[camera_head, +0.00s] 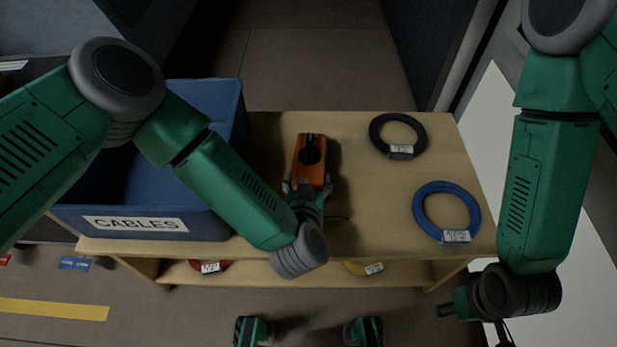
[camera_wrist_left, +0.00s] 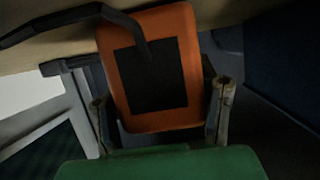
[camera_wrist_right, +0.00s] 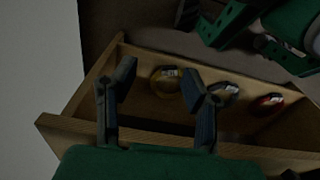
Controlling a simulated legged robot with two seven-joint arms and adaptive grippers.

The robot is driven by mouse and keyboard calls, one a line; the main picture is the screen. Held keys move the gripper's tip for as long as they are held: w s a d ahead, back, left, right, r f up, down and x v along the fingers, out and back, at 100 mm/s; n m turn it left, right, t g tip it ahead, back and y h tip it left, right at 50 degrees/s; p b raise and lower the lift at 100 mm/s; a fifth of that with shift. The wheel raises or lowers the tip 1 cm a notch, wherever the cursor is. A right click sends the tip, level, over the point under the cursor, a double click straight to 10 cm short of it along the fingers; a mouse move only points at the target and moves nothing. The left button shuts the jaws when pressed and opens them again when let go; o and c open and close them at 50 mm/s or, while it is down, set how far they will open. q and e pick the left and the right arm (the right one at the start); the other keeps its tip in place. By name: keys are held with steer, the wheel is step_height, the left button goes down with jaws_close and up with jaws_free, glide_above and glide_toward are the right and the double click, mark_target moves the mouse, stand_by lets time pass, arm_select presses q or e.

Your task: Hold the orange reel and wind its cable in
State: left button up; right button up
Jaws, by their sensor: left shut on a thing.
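The orange reel (camera_head: 311,163) stands on the wooden table top, near its middle. My left gripper (camera_head: 305,188) is at the reel's near end and is shut on it. In the left wrist view the orange reel (camera_wrist_left: 188,35) shows a black square panel, with one finger on each side of it. A dark bar or cable crosses in front of the panel there; I cannot tell which. My right gripper (camera_head: 447,309) is off the table's front right corner. In the right wrist view the right gripper (camera_wrist_right: 158,95) has its fingers apart with nothing between them.
A blue bin (camera_head: 221,120) labelled CABLES stands at the left. A black cable coil (camera_head: 377,140) and a blue cable coil (camera_head: 419,208) lie on the right of the table (camera_head: 365,220). Red (camera_head: 196,265) and yellow (camera_head: 354,268) coils lie on the lower shelf.

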steer(key=shift+c, duration=0.5)
steer(key=w+a+r+t, duration=0.1)
steer(key=w+a+r, duration=0.1)
steer(key=w+a, duration=0.3)
steer(key=w+a+r+n+t+h, duration=0.1)
steer(key=w+a+r, duration=0.1)
steer(key=w+a, duration=0.3)
steer(key=w+a+r+n+t, duration=0.1)
steer(key=w+a+r+t, duration=0.1)
steer(key=w+a, duration=0.3)
steer(key=shift+w+a+r, duration=0.2)
steer(key=shift+w+r, duration=0.05)
steer(key=shift+w, duration=0.5)
steer(key=w+a+r+h, duration=0.1)
steer(key=w+a+r, duration=0.2)
steer(key=a+r, duration=0.15)
steer(key=m+g+y, duration=0.2)
steer(key=m+g, duration=0.1)
steer(key=g, duration=0.2)
glide_toward(310, 149)
step_height(310, 149, down, 11)
steer(key=shift+s+r, duration=0.15)
steer(key=shift+r, duration=0.05)
